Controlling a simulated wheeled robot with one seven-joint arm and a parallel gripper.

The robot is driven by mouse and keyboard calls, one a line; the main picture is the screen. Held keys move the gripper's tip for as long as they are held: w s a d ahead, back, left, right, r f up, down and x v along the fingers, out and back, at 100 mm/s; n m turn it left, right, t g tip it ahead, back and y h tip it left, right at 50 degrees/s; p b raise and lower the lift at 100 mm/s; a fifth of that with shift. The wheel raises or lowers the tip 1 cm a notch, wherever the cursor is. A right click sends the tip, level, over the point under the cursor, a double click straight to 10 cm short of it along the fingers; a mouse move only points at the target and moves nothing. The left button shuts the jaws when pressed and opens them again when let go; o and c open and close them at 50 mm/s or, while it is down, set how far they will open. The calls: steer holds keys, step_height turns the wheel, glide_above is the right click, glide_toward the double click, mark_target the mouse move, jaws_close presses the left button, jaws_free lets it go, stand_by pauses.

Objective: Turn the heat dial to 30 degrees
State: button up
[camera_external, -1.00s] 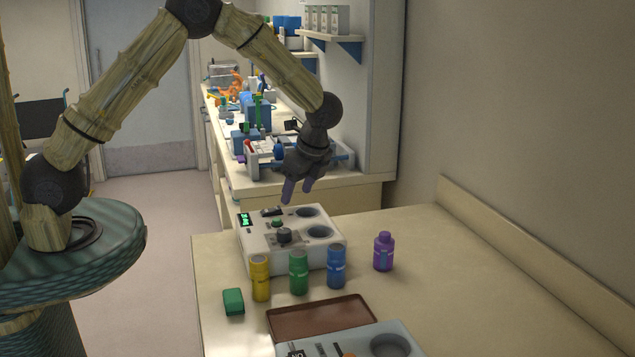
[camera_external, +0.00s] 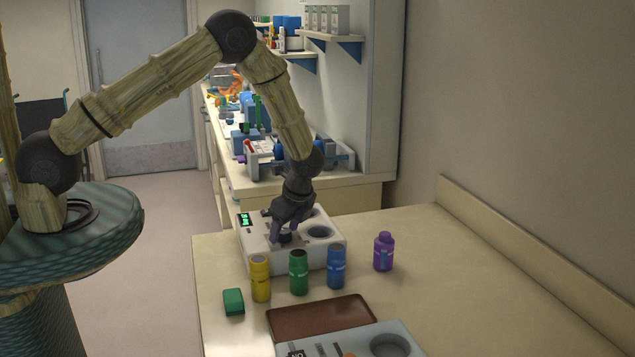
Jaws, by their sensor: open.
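The white device box (camera_external: 258,258) stands at the back left of the table, with a small green-lit display (camera_external: 246,219) and round wells in its top. The dark heat dial (camera_external: 286,238) is on its top face, now partly covered by my gripper. My gripper (camera_external: 285,232) points down over the dial with its purple fingers open, one on either side of it as far as I can see. Whether the fingers touch the dial cannot be told. The display's digits and the dial's pointer are too small to read.
Yellow (camera_external: 260,279), green (camera_external: 298,273) and blue (camera_external: 336,267) bottles stand close along the box's front. A purple bottle (camera_external: 383,252) stands to the right, a green block (camera_external: 233,301) at the left. A brown tray (camera_external: 320,318) lies in front. The table's right side is clear.

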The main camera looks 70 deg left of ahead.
steer(key=c, duration=1)
steer(key=shift+o, duration=0.2)
steer(key=shift+n, duration=0.3)
steer(key=n+g+h+b, duration=0.1)
steer(key=n+b, duration=0.1)
steer(key=n, duration=0.2)
steer(key=shift+w+a, duration=0.1)
steer(key=shift+w, duration=0.05)
steer(key=shift+a+r+n+g+h+b, duration=0.1)
steer(key=shift+n+g+h+b, duration=0.25)
steer(key=shift+n, duration=0.75)
steer(key=shift+n+g+h+b, duration=0.25)
steer(key=shift+n+h+b, duration=0.2)
steer(key=shift+n, duration=0.65)
steer(key=shift+w, duration=0.1)
steer(key=o, duration=1)
steer(key=shift+c, duration=0.2)
